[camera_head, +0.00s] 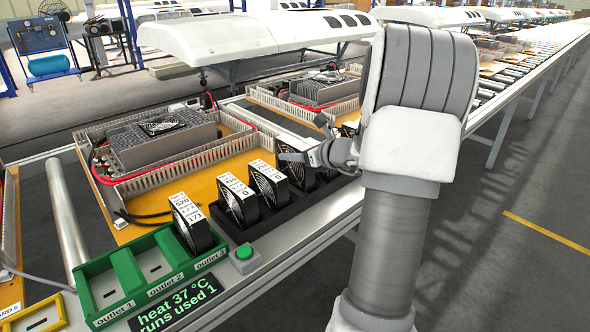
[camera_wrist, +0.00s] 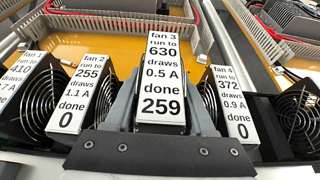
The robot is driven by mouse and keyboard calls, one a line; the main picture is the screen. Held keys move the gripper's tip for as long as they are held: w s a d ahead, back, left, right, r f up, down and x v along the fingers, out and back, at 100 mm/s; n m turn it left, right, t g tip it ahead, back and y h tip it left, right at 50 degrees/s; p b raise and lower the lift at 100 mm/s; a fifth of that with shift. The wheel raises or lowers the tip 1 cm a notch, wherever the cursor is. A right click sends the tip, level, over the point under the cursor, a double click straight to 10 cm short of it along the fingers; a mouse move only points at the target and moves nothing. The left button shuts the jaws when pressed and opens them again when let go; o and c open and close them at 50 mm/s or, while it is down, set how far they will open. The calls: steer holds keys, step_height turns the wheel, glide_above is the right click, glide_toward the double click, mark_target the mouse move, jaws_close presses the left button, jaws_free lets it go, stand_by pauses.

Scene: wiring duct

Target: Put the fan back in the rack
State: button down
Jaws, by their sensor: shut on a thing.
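Fan 3 (camera_wrist: 163,80), with a white label reading run to 630, draws 0.5 A, done 259, is between the grey fingers of my gripper (camera_wrist: 160,100) in the wrist view. The gripper is shut on it. Fan 2 (camera_wrist: 78,95) stands to its left and fan 4 (camera_wrist: 234,105) to its right, both reading done 0. In the head view my gripper (camera_head: 300,157) is over the black rack (camera_head: 262,226), which holds several fans. I cannot tell whether fan 3 is fully seated or slightly raised; its lower part is hidden.
A green tray (camera_head: 100,291) with three outlets stands left of the rack; a fan (camera_head: 190,222) sits in outlet 3. A green button (camera_head: 244,252) and a display (camera_head: 176,303) reading heat 37 °C, runs used 1 are in front.

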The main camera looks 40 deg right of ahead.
mark_target(295, 165)
steer(key=shift+f+b, duration=0.9)
steer(key=shift+f, duration=1)
steer(key=shift+f, duration=0.15)
steer(key=shift+c, duration=1.2)
jaws_free()
steer(key=shift+s+r, duration=0.3)
steer(key=p+v, duration=0.3)
steer(key=v, duration=0.8)
steer(key=shift+s, duration=0.2)
